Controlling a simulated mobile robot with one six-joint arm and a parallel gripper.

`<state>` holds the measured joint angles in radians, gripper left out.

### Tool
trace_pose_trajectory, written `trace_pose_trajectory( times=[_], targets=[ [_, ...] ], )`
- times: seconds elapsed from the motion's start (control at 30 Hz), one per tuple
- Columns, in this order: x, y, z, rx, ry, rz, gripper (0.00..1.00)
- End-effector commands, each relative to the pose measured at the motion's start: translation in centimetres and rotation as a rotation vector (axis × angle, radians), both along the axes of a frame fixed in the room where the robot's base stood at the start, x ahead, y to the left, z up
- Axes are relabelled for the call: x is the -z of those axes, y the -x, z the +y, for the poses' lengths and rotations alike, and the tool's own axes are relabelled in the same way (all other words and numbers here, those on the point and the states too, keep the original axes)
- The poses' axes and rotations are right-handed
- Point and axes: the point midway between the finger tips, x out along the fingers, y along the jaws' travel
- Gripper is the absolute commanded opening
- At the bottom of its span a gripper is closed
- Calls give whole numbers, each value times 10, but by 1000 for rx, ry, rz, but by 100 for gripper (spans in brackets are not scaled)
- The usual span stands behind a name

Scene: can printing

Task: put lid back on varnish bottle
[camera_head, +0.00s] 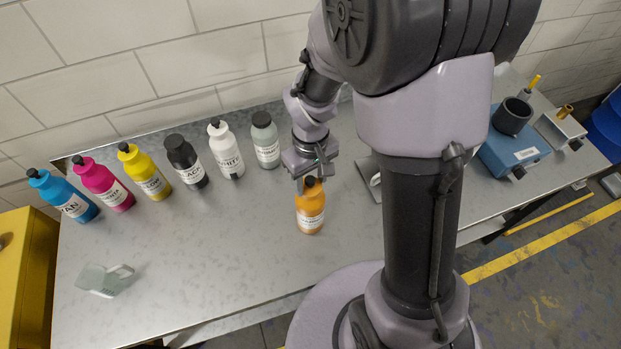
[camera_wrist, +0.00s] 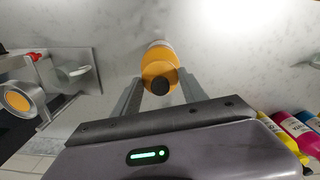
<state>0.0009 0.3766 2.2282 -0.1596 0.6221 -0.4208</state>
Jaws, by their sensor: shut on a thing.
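The varnish bottle (camera_head: 310,218) is orange with a white label and stands upright on the metal table. My gripper (camera_head: 309,180) points down over its top, shut on the lid (camera_head: 310,186), which is at the bottle's neck. The join between lid and neck is hidden, so I cannot tell whether the lid is seated.
Several labelled bottles stand in a row along the back left, the nearest being a grey one (camera_head: 265,140). A clear container (camera_head: 104,279) lies at the front left. A blue device (camera_head: 514,153) with a dark cup stands at the right. The table left of the bottle is free.

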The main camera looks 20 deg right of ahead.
Motion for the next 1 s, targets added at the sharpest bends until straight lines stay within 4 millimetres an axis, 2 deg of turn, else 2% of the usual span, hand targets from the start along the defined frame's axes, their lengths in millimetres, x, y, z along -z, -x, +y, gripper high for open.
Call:
trace_pose_trajectory(
  times=[0.27,0.3,0.4,0.63,0.73,1.0],
  targets=[
    [0,0,0,0,0,0,13],
    [0,0,0,0,0,0,58],
    [0,0,0,0,0,0,76],
    [0,0,0,0,0,0,78],
    [0,0,0,0,0,0,97],
    [0,0,0,0,0,0,97]
  ],
)
